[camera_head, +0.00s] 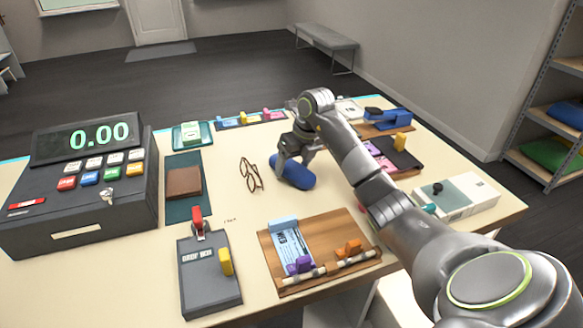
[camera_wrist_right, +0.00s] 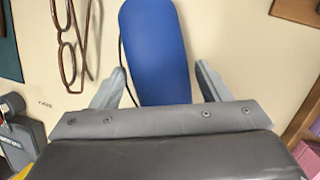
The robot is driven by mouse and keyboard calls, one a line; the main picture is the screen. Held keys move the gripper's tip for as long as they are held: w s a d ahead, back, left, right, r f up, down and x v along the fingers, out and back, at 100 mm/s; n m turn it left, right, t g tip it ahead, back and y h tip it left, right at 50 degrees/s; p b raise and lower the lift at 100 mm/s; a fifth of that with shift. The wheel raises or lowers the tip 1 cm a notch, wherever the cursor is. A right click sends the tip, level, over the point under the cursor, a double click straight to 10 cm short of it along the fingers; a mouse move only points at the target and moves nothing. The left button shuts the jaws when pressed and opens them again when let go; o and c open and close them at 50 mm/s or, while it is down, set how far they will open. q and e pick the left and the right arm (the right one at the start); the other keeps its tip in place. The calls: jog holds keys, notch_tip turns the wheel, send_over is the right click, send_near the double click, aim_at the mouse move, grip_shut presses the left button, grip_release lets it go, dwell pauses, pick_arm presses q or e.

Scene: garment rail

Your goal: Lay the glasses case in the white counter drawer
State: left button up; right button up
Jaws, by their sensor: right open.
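The blue glasses case (camera_head: 293,173) lies on the counter, beside a pair of brown-framed glasses (camera_head: 250,174). My right gripper (camera_head: 290,158) is open over the case, pointing down. In the right wrist view the case (camera_wrist_right: 155,45) lies between the two spread fingers (camera_wrist_right: 160,76), with a gap showing on both sides. The glasses (camera_wrist_right: 70,45) lie to the left there. A white part below the counter's front edge (camera_head: 390,300) may be the drawer; my right arm hides much of it. My left gripper is out of view.
A cash register (camera_head: 80,190) stands at the left. A brown wallet (camera_head: 184,182) lies on a green mat. A white box (camera_head: 465,195) sits at the right.

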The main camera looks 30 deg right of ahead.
aim_at(293, 164)
jog(key=shift+f, duration=0.2)
jog(key=c, duration=0.9)
jog(key=shift+o, duration=0.2)
notch_tip(293, 164, up, 7)
jog(key=shift+w+f+b, duration=0.1)
jog(key=shift+b, duration=0.7)
notch_tip(293, 164, up, 2)
jog(key=shift+p, duration=0.45)
jog(key=shift+r+p, duration=0.6)
jog(key=shift+r, duration=0.1)
